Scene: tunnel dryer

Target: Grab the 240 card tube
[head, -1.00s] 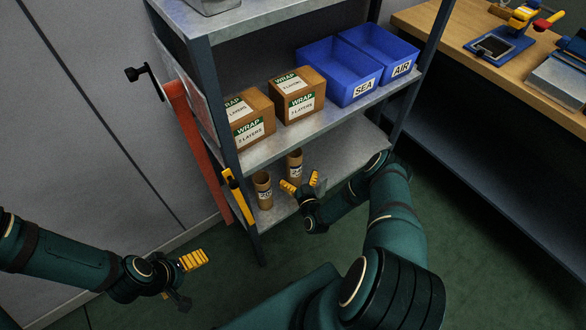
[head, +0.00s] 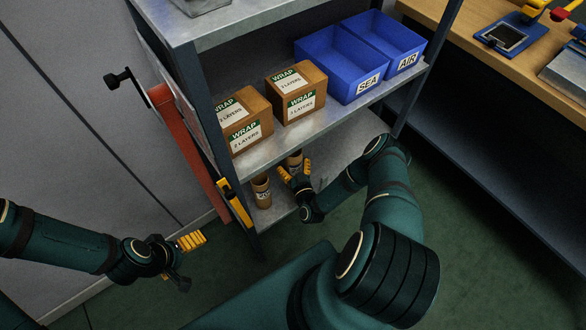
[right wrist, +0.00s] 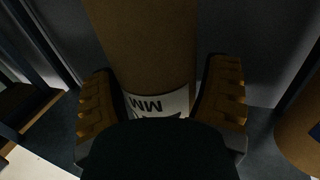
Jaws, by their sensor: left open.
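Two brown card tubes stand upright on the low shelf: a left tube (head: 261,190) and a right tube (head: 295,160). Both carry pale labels whose numbers I cannot read in the head view. My right gripper (head: 296,171) is at the right tube, one yellow finger on each side of it. In the right wrist view the same tube (right wrist: 145,45) stands between the open fingers, with narrow gaps beside it. Its label shows "MM" upside down; the rest is hidden by the gripper. My left gripper (head: 190,262) is open and empty, low at the left, away from the rack.
The metal shelf above (head: 262,158) holds two wrap boxes (head: 297,90) and blue SEA (head: 340,70) and AIR (head: 384,45) bins. Another tube (right wrist: 300,135) is close at the right in the wrist view.

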